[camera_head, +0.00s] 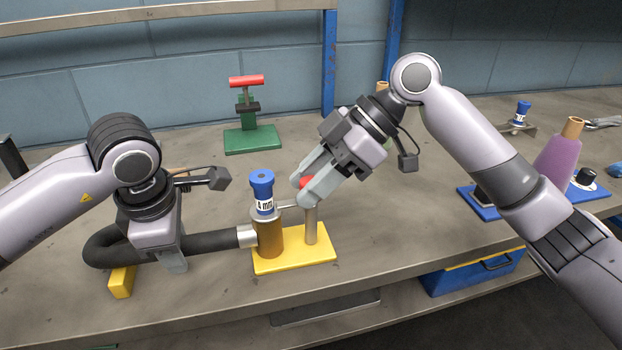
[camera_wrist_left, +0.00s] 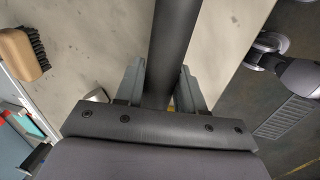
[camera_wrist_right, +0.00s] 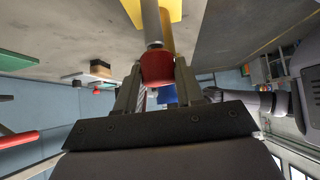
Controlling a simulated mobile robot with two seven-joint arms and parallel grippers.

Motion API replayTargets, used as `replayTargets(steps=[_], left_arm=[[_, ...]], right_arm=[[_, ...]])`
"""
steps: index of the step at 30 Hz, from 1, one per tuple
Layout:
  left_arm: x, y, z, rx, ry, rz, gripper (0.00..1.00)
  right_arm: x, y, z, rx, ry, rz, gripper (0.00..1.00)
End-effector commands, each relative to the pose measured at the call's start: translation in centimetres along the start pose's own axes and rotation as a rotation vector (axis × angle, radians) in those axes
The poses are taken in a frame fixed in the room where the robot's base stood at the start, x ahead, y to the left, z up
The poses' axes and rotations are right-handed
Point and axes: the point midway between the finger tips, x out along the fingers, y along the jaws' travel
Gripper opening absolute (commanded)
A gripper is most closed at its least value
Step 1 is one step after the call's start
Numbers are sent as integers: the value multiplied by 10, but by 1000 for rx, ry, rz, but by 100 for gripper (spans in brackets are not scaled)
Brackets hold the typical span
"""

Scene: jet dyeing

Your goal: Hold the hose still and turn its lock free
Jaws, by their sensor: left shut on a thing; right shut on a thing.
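The black hose (camera_head: 208,247) bends on the bench and ends in a silver collar (camera_head: 247,236) at a brass fitting (camera_head: 269,237). The fitting has a blue cap marked "4 mm" (camera_head: 262,184) and stands on a yellow plate (camera_head: 292,257). A steel post (camera_head: 311,228) stands beside it. My left gripper (camera_head: 173,258) is shut on the hose, which also runs between its fingers in the left wrist view (camera_wrist_left: 174,45). My right gripper (camera_head: 308,188) is shut on the red knob (camera_wrist_right: 157,68) above the post. The fingers partly hide the knob in the head view.
A yellow block (camera_head: 121,282) lies by the hose bend. A green stand with a red handle (camera_head: 247,81) is behind. A purple cone (camera_head: 560,157) stands on a blue tray at right. A blue box (camera_head: 470,275) is below the bench. A brush (camera_wrist_left: 20,54) shows in the left wrist view.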

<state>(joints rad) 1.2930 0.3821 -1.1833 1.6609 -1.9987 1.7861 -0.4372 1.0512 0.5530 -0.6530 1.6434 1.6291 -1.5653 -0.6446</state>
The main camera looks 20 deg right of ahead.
Motion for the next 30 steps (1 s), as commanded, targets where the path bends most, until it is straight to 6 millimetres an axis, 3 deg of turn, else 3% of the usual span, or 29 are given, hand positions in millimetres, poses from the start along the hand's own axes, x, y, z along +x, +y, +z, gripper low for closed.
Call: replayTargets(steps=[17,30], left_arm=[[0,0,0,0,-1,1,7],[0,0,0,1,-1,0,7]], right_arm=[[0,0,0,78,0,80,6],[0,-1,-1,335,-1,342,6]])
